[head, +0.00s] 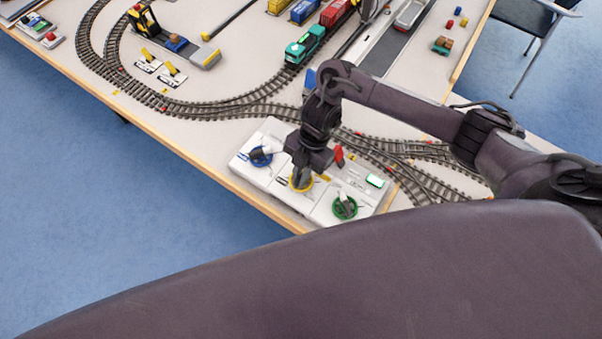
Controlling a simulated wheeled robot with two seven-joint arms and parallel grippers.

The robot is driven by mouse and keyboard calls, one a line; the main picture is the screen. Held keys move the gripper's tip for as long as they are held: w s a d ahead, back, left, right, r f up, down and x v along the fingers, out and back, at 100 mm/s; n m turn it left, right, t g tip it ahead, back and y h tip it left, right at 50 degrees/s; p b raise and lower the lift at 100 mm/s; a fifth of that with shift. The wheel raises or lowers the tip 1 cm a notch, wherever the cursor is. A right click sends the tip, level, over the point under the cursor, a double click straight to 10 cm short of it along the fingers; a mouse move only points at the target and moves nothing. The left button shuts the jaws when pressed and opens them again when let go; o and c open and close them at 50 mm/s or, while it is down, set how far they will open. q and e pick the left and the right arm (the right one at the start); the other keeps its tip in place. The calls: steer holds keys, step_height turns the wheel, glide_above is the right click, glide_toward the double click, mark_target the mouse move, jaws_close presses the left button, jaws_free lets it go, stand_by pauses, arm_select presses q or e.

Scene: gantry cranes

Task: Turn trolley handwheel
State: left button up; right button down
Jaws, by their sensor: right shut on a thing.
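A white control box (321,216) sits at the near edge of the table. It carries a blue handwheel (261,157) on the left, a yellow handwheel (301,182) in the middle and a green handwheel (345,208) on the right. My right gripper (301,175) points down over the yellow handwheel and is shut on it; the fingers hide part of the wheel. No label telling which wheel is the trolley's can be read. A red lever (339,155) stands on the box just right of the gripper. My left gripper is not in view.
Model railway tracks (215,108) curve behind the box. A teal locomotive (304,46) with red and blue wagons stands further back. A yellow and black crane model (145,22) is at the upper left. Blue floor lies beyond the table's wooden edge (150,130).

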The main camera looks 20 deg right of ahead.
steer(key=shift+n, duration=0.5)
steer(key=c, duration=1.5)
jaws_free()
steer(key=shift+p+v, duration=0.3)
steer(key=shift+v, duration=3.6)
steer(key=shift+w+a, duration=0.1)
steer(key=shift+a, duration=0.05)
